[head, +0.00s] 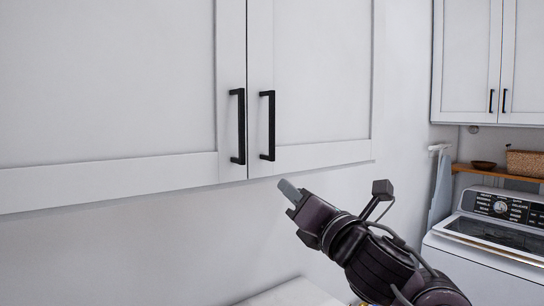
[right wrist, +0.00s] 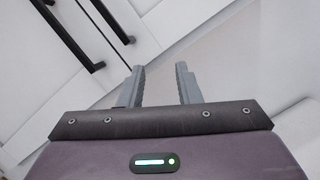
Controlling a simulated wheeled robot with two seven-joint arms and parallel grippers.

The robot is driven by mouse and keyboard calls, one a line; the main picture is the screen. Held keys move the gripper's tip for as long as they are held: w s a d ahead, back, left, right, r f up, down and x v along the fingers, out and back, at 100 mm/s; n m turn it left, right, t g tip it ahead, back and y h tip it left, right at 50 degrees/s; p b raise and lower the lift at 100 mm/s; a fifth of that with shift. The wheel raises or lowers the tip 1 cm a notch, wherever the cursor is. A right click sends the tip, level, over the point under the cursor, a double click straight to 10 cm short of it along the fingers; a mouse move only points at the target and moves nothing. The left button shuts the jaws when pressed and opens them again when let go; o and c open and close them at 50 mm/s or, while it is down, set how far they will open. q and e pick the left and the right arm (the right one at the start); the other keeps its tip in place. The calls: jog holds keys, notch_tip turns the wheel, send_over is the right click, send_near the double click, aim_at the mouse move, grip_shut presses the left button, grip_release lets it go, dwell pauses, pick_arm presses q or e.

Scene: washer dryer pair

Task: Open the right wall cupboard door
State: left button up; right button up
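The near white wall cupboard has two closed doors. Its right door (head: 310,75) carries a black vertical bar handle (head: 268,125) near its left edge. The left door (head: 110,85) has a matching handle (head: 238,126) close beside it. My right gripper (head: 288,189) is below and slightly right of the right door's handle, apart from it, near the cupboard's lower edge. In the right wrist view its two grey fingers (right wrist: 161,84) are spread with nothing between them. Both black handles show at that view's upper left, outside the fingers. My left gripper is not in view.
A second white wall cupboard (head: 470,60) with closed doors hangs at the far right. Below it are a wooden shelf (head: 500,172) with a bowl (head: 483,165) and basket (head: 525,163), and a white washer (head: 490,250). The wall below the near cupboard is bare.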

aim_at(274, 120)
notch_tip(274, 120, up, 10)
jog(key=s+n+y, duration=0.2)
jog(key=n+y, duration=0.1)
jog(key=n, duration=0.5)
jog(key=p+x, duration=0.4)
jog(key=x, duration=0.3)
jog(key=shift+s+a+r, duration=0.1)
jog(key=shift+a+r, duration=0.1)
jog(key=shift+r, duration=0.05)
jog(key=shift+w+a+p, duration=0.25)
jog(key=shift+w+p, duration=0.05)
jog(key=shift+w, duration=0.05)
jog(key=shift+c, duration=0.2)
grip_shut()
